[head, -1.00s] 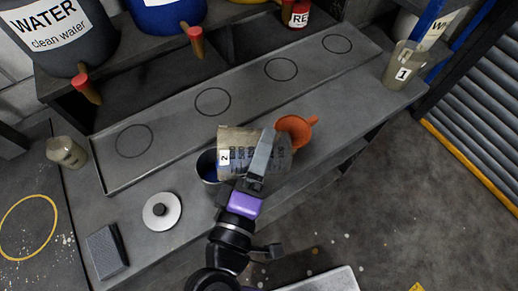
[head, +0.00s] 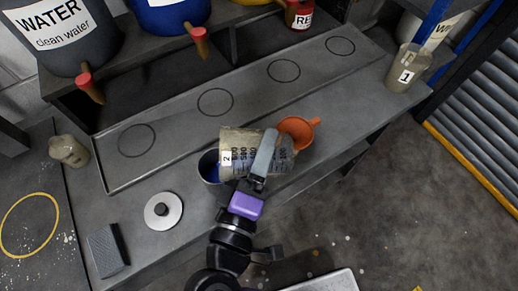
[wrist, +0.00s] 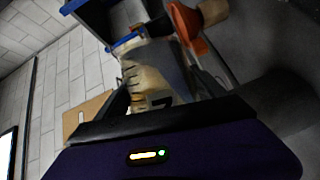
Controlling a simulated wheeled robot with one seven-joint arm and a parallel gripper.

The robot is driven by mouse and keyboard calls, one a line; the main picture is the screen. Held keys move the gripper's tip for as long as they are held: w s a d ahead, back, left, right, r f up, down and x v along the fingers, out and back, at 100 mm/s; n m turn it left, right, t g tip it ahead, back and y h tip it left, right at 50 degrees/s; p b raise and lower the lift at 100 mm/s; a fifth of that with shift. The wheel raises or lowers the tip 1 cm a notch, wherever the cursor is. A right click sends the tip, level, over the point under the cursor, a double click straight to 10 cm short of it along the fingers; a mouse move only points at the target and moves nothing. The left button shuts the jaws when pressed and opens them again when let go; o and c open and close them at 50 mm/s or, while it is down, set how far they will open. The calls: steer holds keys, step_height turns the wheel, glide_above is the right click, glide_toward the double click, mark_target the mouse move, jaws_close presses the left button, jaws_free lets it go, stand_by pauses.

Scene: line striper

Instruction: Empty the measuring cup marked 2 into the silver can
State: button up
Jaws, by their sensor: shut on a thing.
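The measuring cup marked 2 (head: 235,142) is a cloudy, see-through cup with black scale marks. It is tilted well over onto its side above the bench, its label end to the left. My gripper (head: 266,152) is shut on it; the cup also shows between the fingers in the wrist view (wrist: 152,72). The silver can (head: 209,168) stands just left of and below the cup, partly hidden by it, with blue showing inside. I cannot see whether anything is flowing from the cup.
An orange funnel (head: 299,131) is right behind the cup. A cup marked 1 (head: 407,70) stands at the bench's right end. A round silver lid (head: 162,210) and a grey block (head: 107,250) lie at front left. Another cloudy container (head: 69,151) stands far left. The ringed tray (head: 180,130) is empty.

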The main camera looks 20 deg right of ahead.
mark_target(277, 171)
steer(key=shift+r, duration=0.1)
stand_by(0.3)
steer(key=shift+a+r+n+t, duration=0.15)
steer(key=shift+r+n+t, duration=0.15)
steer(key=shift+n, duration=0.2)
steer(key=shift+f, duration=0.1)
stand_by(0.7)
steer(key=m, duration=0.1)
steer(key=f+m+g, duration=0.1)
steer(key=m, duration=0.1)
steer(key=shift+d+f+y+b, duration=0.1)
steer(key=shift+d+y+b, duration=0.25)
steer(key=shift+y+b, duration=0.05)
steer(key=shift+d+f+m+y, duration=0.1)
steer(key=shift+f+m+y, duration=0.25)
steer(key=shift+m, duration=0.55)
steer(key=shift+r, duration=0.15)
steer(key=shift+s, duration=0.1)
steer(key=shift+s+d+r+m+g+y, duration=0.2)
steer(key=shift+s+r+m, duration=0.15)
steer(key=shift+s, duration=0.3)
steer(key=shift+s+d+r+m+g+y, duration=0.15)
steer(key=shift+s+r+m, duration=0.2)
steer(key=shift+s, duration=0.25)
steer(key=shift+s+d+r+m+g+y, duration=0.1)
steer(key=shift+s+d+r+m+y, duration=0.2)
steer(key=shift+s, duration=0.35)
steer(key=shift+a, duration=0.1)
